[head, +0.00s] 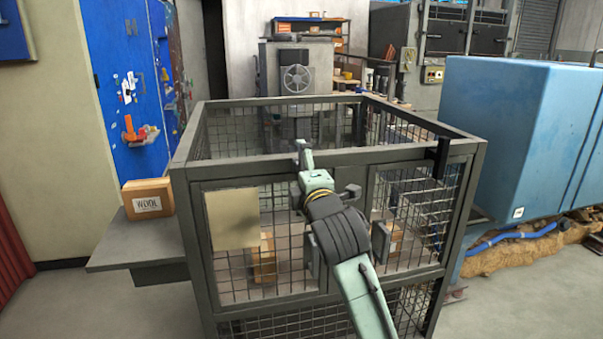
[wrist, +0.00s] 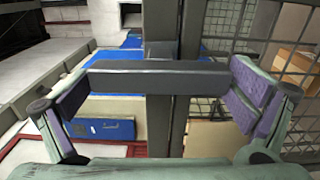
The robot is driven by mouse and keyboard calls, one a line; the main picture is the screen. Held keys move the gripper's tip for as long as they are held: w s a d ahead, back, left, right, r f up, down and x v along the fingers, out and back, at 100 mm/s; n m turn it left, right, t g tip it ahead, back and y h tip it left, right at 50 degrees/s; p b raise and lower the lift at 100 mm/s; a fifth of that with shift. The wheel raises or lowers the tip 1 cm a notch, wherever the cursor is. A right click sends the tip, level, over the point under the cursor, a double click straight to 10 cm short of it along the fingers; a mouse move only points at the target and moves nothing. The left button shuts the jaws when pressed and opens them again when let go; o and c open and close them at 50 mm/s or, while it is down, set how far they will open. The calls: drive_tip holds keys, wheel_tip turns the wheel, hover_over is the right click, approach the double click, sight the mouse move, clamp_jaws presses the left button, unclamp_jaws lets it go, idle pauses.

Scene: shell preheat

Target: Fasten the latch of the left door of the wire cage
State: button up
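The wire cage (head: 178,200) stands in front of me, its left door (head: 215,285) with a beige plate (head: 233,218) at its upper left. The left door appears closed. My gripper (head: 306,160) is at the upper middle of the cage front, between the doors, and partly hides that area. In the wrist view, a dark grey bar (wrist: 155,78), which looks like the latch, lies across an upright post (wrist: 160,125). My gripper (wrist: 160,95) is open wide, with one purple-padded finger at each end of the bar. I cannot tell whether the pads touch it.
The right door (head: 405,205) is beside my arm. A side shelf (head: 130,240) at left bears a cardboard box marked WOOL (head: 148,198). A large blue machine (head: 515,130) stands close at right. Floor is clear at front left.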

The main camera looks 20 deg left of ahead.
drive_tip(key=v, duration=1.2)
idle(0.3)
